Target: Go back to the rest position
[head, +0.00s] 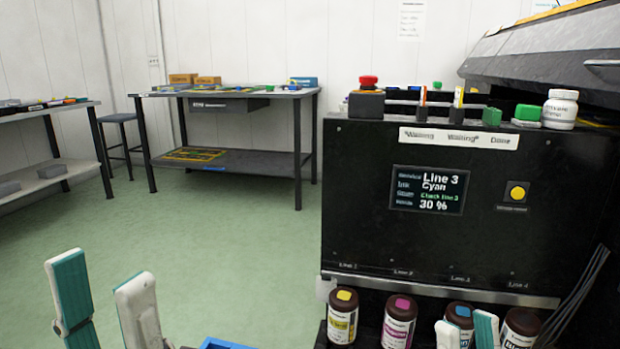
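My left gripper (101,284) is at the bottom left over the green floor. Its two white and teal fingers stand apart with nothing between them. My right gripper (467,328) is at the bottom right, cut off by the lower edge. Its fingertips are apart, in front of the blue-capped ink bottle (459,316) and close to the dark-capped bottle (521,328). No held thing shows. A yellow-capped bottle (343,317) and a magenta-capped bottle (399,321) stand upright to its left, below the black machine (357,230).
The machine's screen (428,190) reads "Line 3 Cyan 30 %". A red button (368,82), green blocks and a white bottle (560,109) are on its top. Part of a blue container (222,343) shows at the bottom. Workbenches (227,91) stand behind; the floor between is clear.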

